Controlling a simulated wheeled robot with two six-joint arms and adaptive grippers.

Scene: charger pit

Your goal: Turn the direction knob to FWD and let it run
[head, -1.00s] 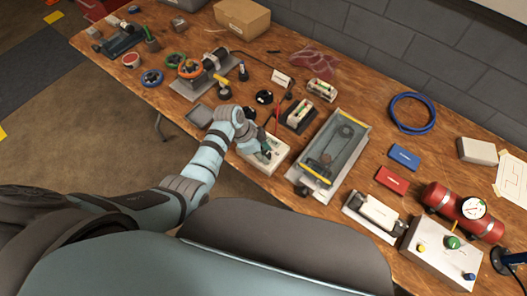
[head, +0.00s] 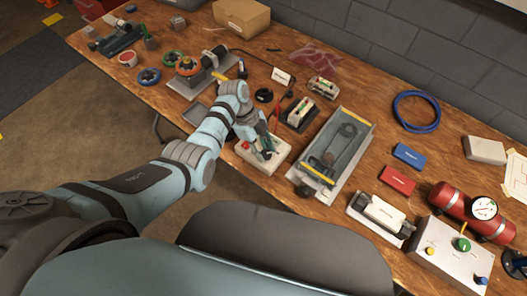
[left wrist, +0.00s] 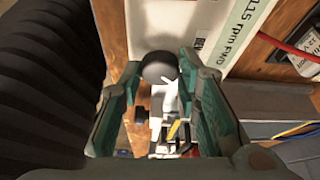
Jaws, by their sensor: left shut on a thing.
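The pale control box (head: 256,163) stands near the front edge of the bench in the head view, with a red button (head: 246,145) on its left. My left gripper (head: 265,151) reaches down onto its top. In the left wrist view the gripper's two teal fingers (left wrist: 160,75) stand on either side of a dark round knob (left wrist: 158,67) and are shut on it. A white pointer-like shape shows just below the knob. The fingers hide the knob in the head view. My right gripper is not in view.
A grey belt unit (head: 338,150) stands right of the control box. A red tank (head: 465,205) is at the right.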

